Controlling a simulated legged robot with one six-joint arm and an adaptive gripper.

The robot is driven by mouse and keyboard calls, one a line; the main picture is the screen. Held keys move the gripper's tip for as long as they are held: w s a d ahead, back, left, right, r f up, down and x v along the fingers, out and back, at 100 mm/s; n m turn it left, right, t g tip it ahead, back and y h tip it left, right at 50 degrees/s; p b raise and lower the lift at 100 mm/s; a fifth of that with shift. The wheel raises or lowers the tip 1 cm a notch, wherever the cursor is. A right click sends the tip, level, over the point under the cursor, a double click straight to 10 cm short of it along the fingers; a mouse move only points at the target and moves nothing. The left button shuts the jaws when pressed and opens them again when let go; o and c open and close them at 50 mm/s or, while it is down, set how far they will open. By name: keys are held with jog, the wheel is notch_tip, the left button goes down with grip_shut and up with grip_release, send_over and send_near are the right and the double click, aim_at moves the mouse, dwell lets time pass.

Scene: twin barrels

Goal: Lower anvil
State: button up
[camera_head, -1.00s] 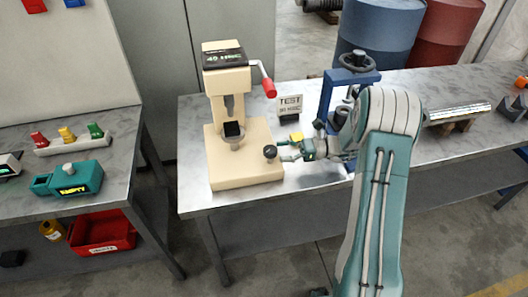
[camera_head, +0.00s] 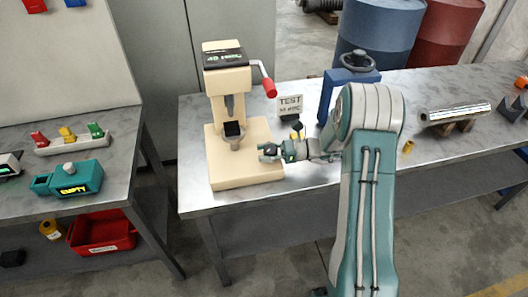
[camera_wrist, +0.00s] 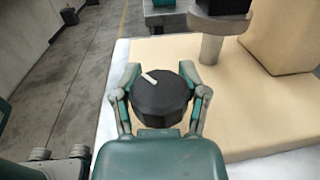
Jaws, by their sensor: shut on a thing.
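The cream bench tester (camera_head: 218,170) stands on the metal table, with a dark display on top and a red-tipped lever (camera_head: 268,87) at its right. Its grey anvil (camera_head: 235,144) bears a black block (camera_head: 232,129) under the spindle. My gripper (camera_head: 271,152) is at the tester's front right. The wrist view shows its two fingers closed around a black faceted knob (camera_wrist: 162,102) with a white mark. In the head view the fingers mostly hide the knob.
A TEST sign (camera_head: 290,105) stands right of the tester, with a blue press (camera_head: 340,92) behind my arm. A metal bar (camera_head: 455,114) on supports lies farther right. A teal device reading EMPTY (camera_head: 72,184) sits on the left bench. Grey floor separates the benches.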

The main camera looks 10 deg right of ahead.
jog(key=shift+w+m+t, duration=0.1)
jog(key=shift+m+t, duration=0.2)
jog(key=shift+t, duration=0.4)
jog(key=shift+c, duration=0.2)
jog(key=m+t, duration=0.1)
jog(key=t, duration=0.1)
jog(key=m+t+h, duration=0.1)
jog(key=shift+w+d+m+t, duration=0.1)
jog(key=shift+w+m+t, duration=0.1)
jog(key=shift+m+t, duration=0.15)
jog(key=m+t+h, duration=0.1)
jog(key=t, duration=0.1)
jog(key=m+t+h, duration=0.2)
jog(key=t, duration=0.1)
jog(key=shift+w+d+m, duration=0.15)
jog(key=shift+w+m, duration=0.05)
jog(key=shift+m, duration=0.05)
jog(key=shift+o, duration=0.2)
jog(key=m+t+h, duration=0.1)
jog(key=h, duration=0.1)
jog(key=m+t+h, duration=0.3)
jog(key=shift+w+d+h, duration=0.2)
jog(key=shift+d+h, duration=0.05)
jog(key=shift+h, duration=0.05)
jog(key=shift+w+d+m+t+h, duration=0.15)
jog(key=shift+m+t+h, duration=0.5)
jog(key=shift+m+h, duration=0.75)
jog(key=shift+d+h, duration=0.1)
jog(key=shift+h, duration=0.4)
jog(key=o, duration=0.9)
